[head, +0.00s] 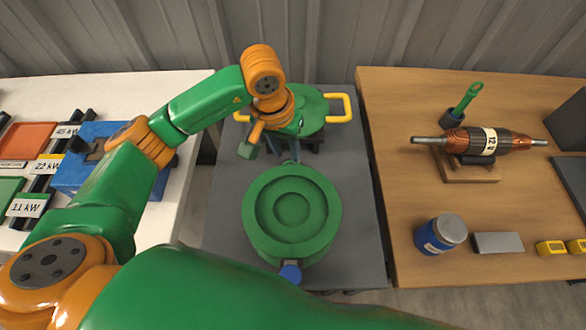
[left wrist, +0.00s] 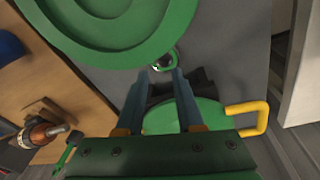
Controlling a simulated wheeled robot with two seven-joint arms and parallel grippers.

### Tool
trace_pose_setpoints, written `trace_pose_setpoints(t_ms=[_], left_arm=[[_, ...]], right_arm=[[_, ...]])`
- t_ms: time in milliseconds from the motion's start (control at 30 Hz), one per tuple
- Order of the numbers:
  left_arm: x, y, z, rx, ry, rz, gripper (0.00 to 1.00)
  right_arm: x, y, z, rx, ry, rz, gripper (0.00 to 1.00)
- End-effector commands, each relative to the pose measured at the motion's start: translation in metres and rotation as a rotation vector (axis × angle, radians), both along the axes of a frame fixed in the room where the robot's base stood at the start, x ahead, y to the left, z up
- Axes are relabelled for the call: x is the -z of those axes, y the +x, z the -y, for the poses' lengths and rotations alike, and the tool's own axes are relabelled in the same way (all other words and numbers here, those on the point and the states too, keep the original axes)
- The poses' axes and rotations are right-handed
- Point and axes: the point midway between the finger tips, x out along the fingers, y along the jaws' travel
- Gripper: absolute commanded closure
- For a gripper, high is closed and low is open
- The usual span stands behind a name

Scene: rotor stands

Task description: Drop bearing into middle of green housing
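The green housing (head: 262,240) stands on the grey bench, with a round stepped recess (head: 291,209) in its top. It also shows at the top of the left wrist view (left wrist: 120,45). My left gripper (head: 297,156) is just beyond the housing's far rim, fingers pointing down. The bearing cannot be made out in the head view. My right gripper is not in view.
A green cover with yellow handles (head: 339,106) lies behind the housing, close to my left gripper. A blue box (head: 290,273) juts from the housing's near side. The right wooden table (head: 400,240) carries a rotor (head: 488,141) and a blue can (head: 432,238). A white table stands left.

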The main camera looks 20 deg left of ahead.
Motion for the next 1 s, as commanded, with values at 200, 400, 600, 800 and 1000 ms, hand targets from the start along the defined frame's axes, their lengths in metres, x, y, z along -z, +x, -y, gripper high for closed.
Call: trace_pose_setpoints(t_ms=[200,400,600,800,1000], left_arm=[[0.026,0.001,-0.017,0.041,0.085,0.008,0.64],[0.049,0.003,-0.017,0.042,0.085,0.001,0.64],[0.087,0.009,-0.017,0.041,0.085,0.005,0.64],[0.093,0.011,-0.017,0.042,0.085,0.01,0.64],[0.093,0.011,-0.017,0.041,0.084,0.009,1.0]], right_arm=[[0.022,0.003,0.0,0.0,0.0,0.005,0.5],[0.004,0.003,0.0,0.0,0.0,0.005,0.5],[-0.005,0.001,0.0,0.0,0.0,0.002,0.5],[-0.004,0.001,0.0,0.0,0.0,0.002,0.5],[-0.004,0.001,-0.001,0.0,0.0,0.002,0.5]])
